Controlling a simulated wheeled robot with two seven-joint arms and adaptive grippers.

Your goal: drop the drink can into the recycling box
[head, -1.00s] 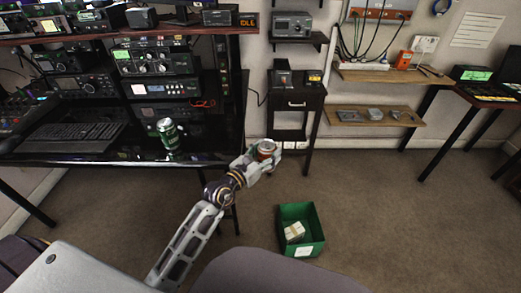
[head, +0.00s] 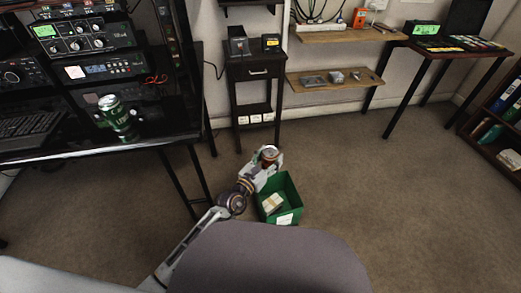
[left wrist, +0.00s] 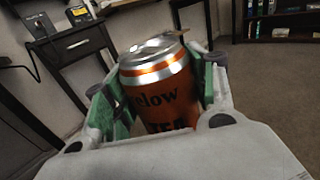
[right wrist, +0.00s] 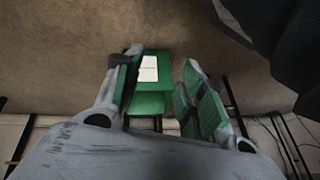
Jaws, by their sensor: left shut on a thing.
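My left gripper (head: 267,163) is shut on an orange drink can (head: 270,153), held upright in the air at the far left edge of the recycling box. In the left wrist view the can (left wrist: 158,88) has a silver top and dark lettering, with a green-padded finger on each side. The green recycling box (head: 292,201) stands open on the floor with a pale stack of paper (head: 272,203) inside. The box (right wrist: 151,103) also shows in the right wrist view, beyond my right gripper (right wrist: 157,75), which is open and empty.
A small dark stand (head: 254,72) is against the wall behind the box. The carpet (head: 370,185) right of the box is clear.

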